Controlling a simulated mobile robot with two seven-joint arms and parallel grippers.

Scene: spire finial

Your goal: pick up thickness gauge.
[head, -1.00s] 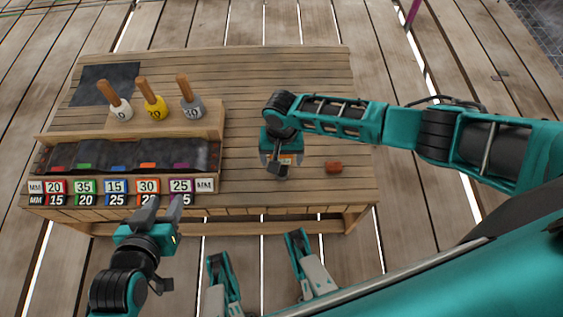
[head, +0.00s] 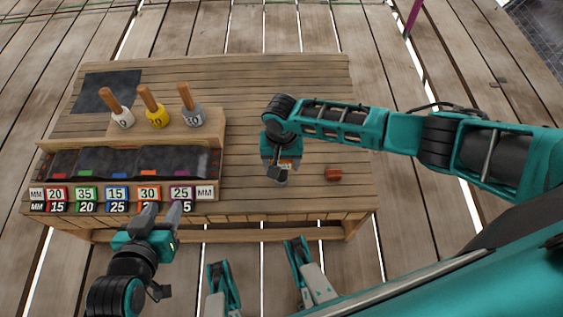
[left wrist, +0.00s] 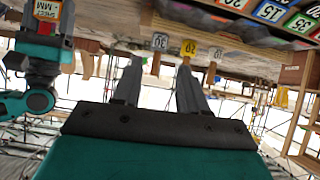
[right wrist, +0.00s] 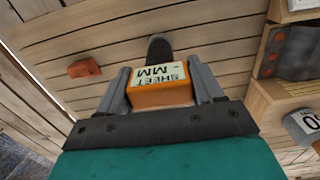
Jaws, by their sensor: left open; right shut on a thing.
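The thickness gauge (head: 286,166) is a small orange block with a pale label and a dark part. The right wrist view shows its orange body (right wrist: 160,92), with a label reading "SHEET MM", between the two fingers. My right gripper (head: 279,170) is shut on it over the right half of the wooden table. I cannot tell whether the gauge touches the tabletop. My left gripper (head: 163,211) is open and empty at the table's front edge, by the numbered labels. Its two fingers stand apart in the left wrist view (left wrist: 157,72).
A red-brown block (head: 333,174) lies on the table right of my right gripper. At left are a dark-lined bin rack (head: 125,160) with number tags, and three wooden-handled weights (head: 156,117) on a raised shelf. The table's back right is clear.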

